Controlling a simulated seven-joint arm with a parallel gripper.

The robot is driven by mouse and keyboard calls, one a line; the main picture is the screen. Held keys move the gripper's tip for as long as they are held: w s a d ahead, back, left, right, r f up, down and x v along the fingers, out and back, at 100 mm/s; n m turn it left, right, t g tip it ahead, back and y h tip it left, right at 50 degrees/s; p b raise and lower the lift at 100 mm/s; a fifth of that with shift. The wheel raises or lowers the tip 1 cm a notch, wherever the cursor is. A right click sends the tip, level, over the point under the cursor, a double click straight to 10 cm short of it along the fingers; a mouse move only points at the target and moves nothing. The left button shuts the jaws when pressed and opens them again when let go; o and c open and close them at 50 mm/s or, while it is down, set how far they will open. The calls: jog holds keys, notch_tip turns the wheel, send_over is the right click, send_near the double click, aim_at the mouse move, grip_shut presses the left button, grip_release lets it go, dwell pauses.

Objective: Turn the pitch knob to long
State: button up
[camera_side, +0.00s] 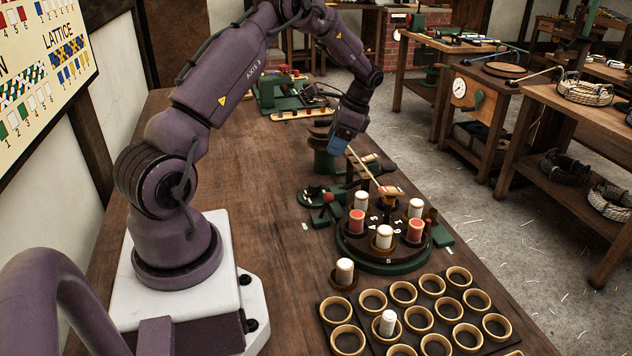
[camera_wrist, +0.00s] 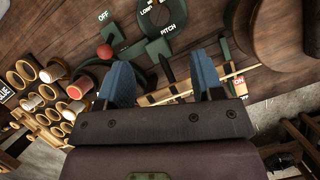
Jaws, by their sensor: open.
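The pitch dial, a dark green ring-shaped plate marked PITCH and LONG (camera_wrist: 172,36), is at the top of the wrist view.
A red ball-topped lever (camera_wrist: 105,51) stands near an OFF label, left of the fingers. A thin wooden rod (camera_side: 362,168) slants below my gripper. A round carousel (camera_side: 385,262) with red and white bobbins and a rack of rings (camera_side: 340,312) stand in front.

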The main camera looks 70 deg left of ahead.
aim_at(315, 183)
jog(key=x, duration=1.2)
jog(key=shift+f, duration=0.3)
jog(key=c, duration=0.9)
